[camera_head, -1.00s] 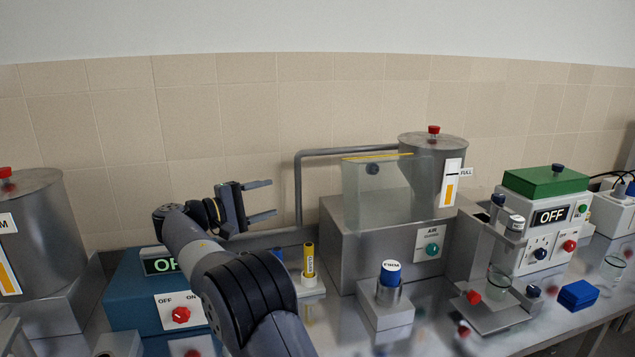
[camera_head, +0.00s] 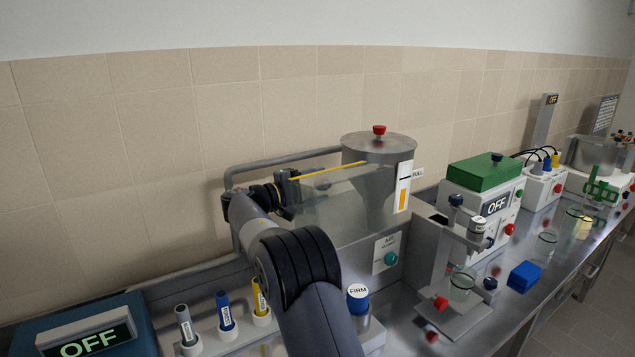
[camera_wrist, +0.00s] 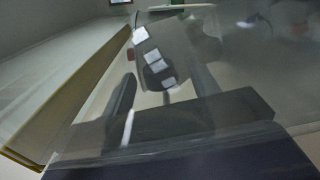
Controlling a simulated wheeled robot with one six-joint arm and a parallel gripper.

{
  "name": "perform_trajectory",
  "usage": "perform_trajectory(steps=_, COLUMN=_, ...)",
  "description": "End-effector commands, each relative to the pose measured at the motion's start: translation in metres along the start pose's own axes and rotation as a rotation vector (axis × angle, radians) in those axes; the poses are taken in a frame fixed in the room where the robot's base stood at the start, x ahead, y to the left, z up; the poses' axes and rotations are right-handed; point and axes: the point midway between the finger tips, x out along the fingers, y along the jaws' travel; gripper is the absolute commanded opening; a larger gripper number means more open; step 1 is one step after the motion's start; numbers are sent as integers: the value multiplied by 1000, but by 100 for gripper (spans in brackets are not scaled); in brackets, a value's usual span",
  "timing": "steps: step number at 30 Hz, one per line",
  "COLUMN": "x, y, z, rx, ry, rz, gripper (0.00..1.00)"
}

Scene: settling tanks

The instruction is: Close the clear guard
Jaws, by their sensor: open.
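The clear guard (camera_head: 335,205) is a see-through panel with a yellow top edge. It stands upright on a grey metal housing with a green AIR knob (camera_head: 391,258), beside a steel tank (camera_head: 378,148) with a red top knob. My gripper (camera_head: 298,190) is at the guard's left end, just under the yellow edge. The guard's yellow edge (camera_wrist: 75,100) crosses the left of the wrist view. The open fingers (camera_wrist: 165,95) show there with nothing clearly held between them. I cannot tell whether they touch the panel.
Grey, blue and yellow marker-like tubes (camera_head: 226,310) stand in holders at the front left. A blue-capped FIRM jar (camera_head: 358,298) stands right of my arm. A green-topped OFF box (camera_head: 485,185) and a glass beaker stand (camera_head: 460,300) are further right. The wall is close behind.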

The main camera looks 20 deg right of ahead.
Motion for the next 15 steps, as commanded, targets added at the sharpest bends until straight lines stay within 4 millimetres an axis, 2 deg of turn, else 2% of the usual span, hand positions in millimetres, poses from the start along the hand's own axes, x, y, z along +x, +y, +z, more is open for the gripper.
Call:
perform_trajectory(steps=10, x=4, y=0, z=0, rx=0, ry=1, rz=0, gripper=57)
perform_trajectory(steps=15, x=4, y=0, z=0, rx=0, ry=1, rz=0, gripper=43)
